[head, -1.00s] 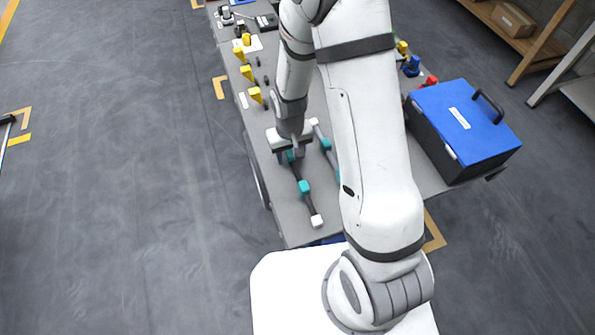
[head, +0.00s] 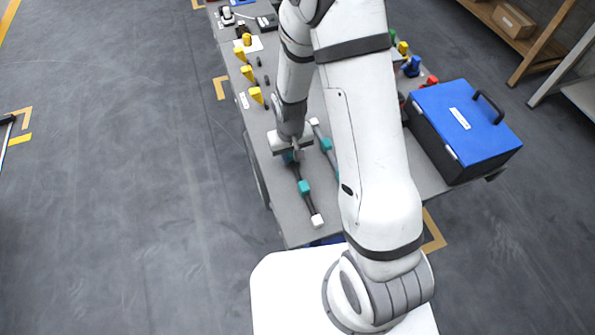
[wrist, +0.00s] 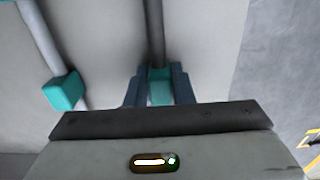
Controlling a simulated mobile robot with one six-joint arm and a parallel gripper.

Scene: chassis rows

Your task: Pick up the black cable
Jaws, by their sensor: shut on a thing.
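The black cable (head: 297,172) lies along the near left part of the grey table, with teal blocks on it and a white end (head: 317,220). My gripper (head: 291,156) is down over its far part. In the wrist view the two dark fingers (wrist: 160,90) are shut on a teal block of the black cable (wrist: 155,32), one finger on each side. The cable still appears to rest on the table. The cable's far end is hidden by my gripper in the head view.
A grey cable with teal blocks (head: 326,144) lies just right, partly behind my arm; its teal block also shows in the wrist view (wrist: 63,91). A blue-lidded box (head: 455,112) stands at the table's right. Yellow pieces (head: 256,95) line the left edge farther back.

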